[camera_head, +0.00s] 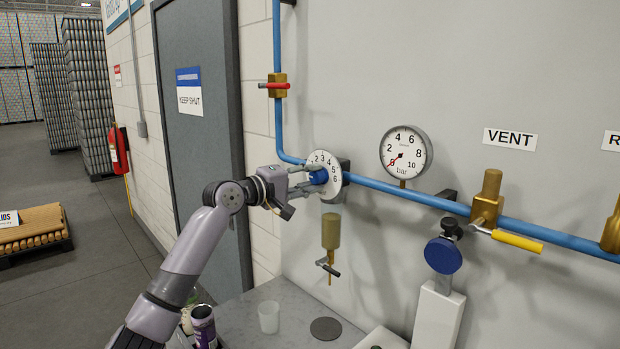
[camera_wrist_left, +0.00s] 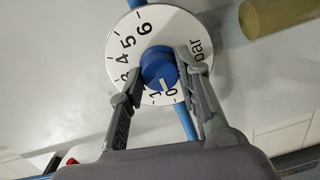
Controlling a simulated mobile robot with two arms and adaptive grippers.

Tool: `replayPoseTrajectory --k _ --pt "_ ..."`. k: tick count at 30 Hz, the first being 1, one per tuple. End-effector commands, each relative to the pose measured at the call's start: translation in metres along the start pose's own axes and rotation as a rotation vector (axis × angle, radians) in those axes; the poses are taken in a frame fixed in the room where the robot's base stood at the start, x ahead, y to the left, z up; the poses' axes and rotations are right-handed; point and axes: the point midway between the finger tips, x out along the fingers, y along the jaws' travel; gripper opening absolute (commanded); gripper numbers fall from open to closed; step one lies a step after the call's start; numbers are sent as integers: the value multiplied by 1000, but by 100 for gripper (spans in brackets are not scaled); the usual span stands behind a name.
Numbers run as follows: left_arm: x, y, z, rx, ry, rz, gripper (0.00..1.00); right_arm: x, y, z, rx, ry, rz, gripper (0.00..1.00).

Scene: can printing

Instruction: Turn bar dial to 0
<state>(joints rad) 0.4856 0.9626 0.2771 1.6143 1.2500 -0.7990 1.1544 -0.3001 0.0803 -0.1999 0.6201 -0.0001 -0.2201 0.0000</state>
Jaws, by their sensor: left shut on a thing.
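The bar dial (camera_head: 335,163) is a white disc with black numbers up to 6 on the blue pipe. Its blue knob (camera_head: 319,176) sits at the centre. My left gripper (camera_head: 311,179) is shut on the knob, one finger on each side. In the left wrist view, the dial face (camera_wrist_left: 118,48) shows 0, 1 and "bar" near the fingers. The knob (camera_wrist_left: 158,66) has a pale pointer mark towards the 0 and 1 side; its exact reading is unclear. The fingers cover part of the scale. My right gripper is not in view.
A round pressure gauge (camera_head: 406,152) with a red needle near 0 is right of the dial. A yellow-handled valve (camera_head: 487,201) sits under the VENT sign (camera_head: 510,139). A brass drain piece (camera_head: 331,232) hangs below the dial. A clear cup (camera_head: 268,317) stands on the grey counter (camera_head: 238,312).

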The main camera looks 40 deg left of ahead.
Motion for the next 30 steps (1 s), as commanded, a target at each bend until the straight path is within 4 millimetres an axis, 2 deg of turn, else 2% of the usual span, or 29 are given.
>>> replayPoseTrajectory --k 6,7,16,25,30 --pt "0 -1 0 -1 0 -2 3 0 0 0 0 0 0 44" --pt "0 -1 0 -1 0 -2 31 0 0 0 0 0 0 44" --pt "0 0 0 0 0 -1 51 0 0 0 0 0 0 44" --pt "-1 0 0 1 0 0 51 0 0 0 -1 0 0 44" --pt "-11 -1 0 1 1 -2 51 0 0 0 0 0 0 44"
